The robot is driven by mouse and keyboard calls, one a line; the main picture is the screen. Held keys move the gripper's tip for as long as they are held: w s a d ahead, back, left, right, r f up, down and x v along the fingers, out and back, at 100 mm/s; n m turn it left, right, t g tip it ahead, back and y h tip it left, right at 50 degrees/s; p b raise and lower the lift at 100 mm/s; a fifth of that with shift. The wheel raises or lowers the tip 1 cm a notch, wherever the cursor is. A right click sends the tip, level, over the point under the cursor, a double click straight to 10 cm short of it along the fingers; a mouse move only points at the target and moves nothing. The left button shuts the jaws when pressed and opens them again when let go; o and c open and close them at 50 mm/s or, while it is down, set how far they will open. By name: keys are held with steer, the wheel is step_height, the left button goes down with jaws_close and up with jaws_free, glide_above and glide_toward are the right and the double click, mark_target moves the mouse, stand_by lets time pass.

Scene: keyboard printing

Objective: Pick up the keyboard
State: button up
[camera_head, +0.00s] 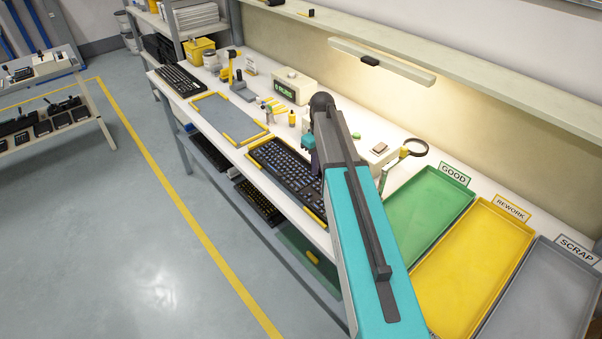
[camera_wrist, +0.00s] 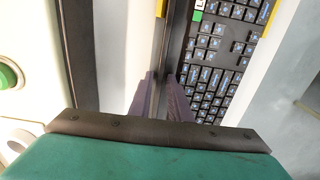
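A black keyboard (camera_head: 285,172) lies in a fixture with yellow corner pieces on the white bench, in the middle of the head view. Its right part is hidden behind my arm. In the wrist view the keyboard (camera_wrist: 222,52) fills the upper right, with a small green-and-white label near its edge. My gripper (camera_wrist: 160,80) has two purple fingers with a narrow gap between them, above the keyboard's back long edge. I cannot tell whether either finger touches it. The head view shows only a little of the gripper beside the keyboard.
Green (camera_head: 418,220), yellow (camera_head: 474,268) and grey (camera_head: 545,293) trays stand at the right. Another keyboard (camera_head: 180,80) lies at the bench's far left. A grey mat (camera_head: 226,113) lies between the keyboards. A magnifier (camera_head: 415,148) and an upper shelf (camera_head: 420,62) are close to my arm.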

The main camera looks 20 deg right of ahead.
stand_by(0.5)
jaws_close()
stand_by(1.3)
